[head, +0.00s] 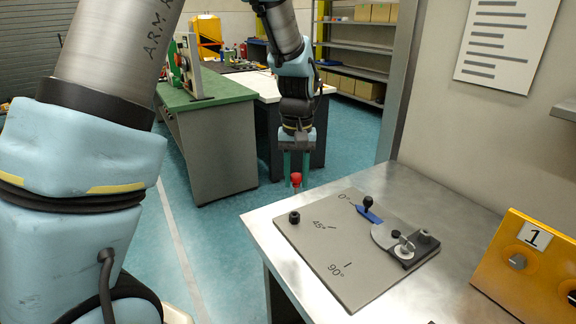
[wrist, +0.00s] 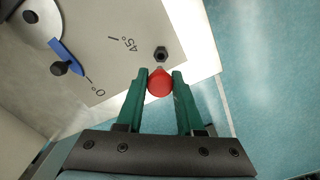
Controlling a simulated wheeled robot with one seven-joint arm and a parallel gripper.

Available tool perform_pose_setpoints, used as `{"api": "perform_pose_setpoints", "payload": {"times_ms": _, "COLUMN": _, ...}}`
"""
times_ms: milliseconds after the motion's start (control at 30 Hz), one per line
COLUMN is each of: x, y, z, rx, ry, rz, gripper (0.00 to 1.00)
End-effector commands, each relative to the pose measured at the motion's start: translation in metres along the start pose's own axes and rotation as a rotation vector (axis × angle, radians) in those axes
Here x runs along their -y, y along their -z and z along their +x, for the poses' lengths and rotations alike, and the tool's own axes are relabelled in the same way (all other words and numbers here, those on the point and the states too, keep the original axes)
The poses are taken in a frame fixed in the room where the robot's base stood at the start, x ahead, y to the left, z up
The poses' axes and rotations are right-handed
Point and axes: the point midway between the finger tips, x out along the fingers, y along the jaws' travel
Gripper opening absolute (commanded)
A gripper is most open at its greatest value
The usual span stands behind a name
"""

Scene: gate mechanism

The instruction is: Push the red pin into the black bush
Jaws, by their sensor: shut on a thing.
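The red pin (head: 296,180) is held in my gripper (head: 297,170), above the far left corner of the grey plate. In the wrist view its round red head (wrist: 160,83) sits between the two green fingertips (wrist: 160,80). The black bush (head: 294,217) stands on the plate near its left corner, below the pin and apart from it. In the wrist view the bush (wrist: 161,53) shows as a dark ring just beyond the pin head. The pin's lower end is hard to make out.
The grey plate (head: 335,285) on the metal table (head: 420,190) bears angle marks, a blue pointer (head: 369,214) with a black knob, and a pivot block (head: 405,245). A yellow bracket marked 1 (head: 530,262) stands at right. A green-topped bench (head: 215,100) is behind.

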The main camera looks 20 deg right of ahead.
Motion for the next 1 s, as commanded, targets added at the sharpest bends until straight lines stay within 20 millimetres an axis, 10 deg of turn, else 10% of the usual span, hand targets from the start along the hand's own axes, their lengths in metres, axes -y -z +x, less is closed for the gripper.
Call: {"api": "perform_pose_setpoints", "payload": {"times_ms": 1000, "x": 0.0, "y": 0.0, "z": 0.05, "rx": 0.0, "ry": 0.0, "rz": 0.0, "gripper": 0.0}}
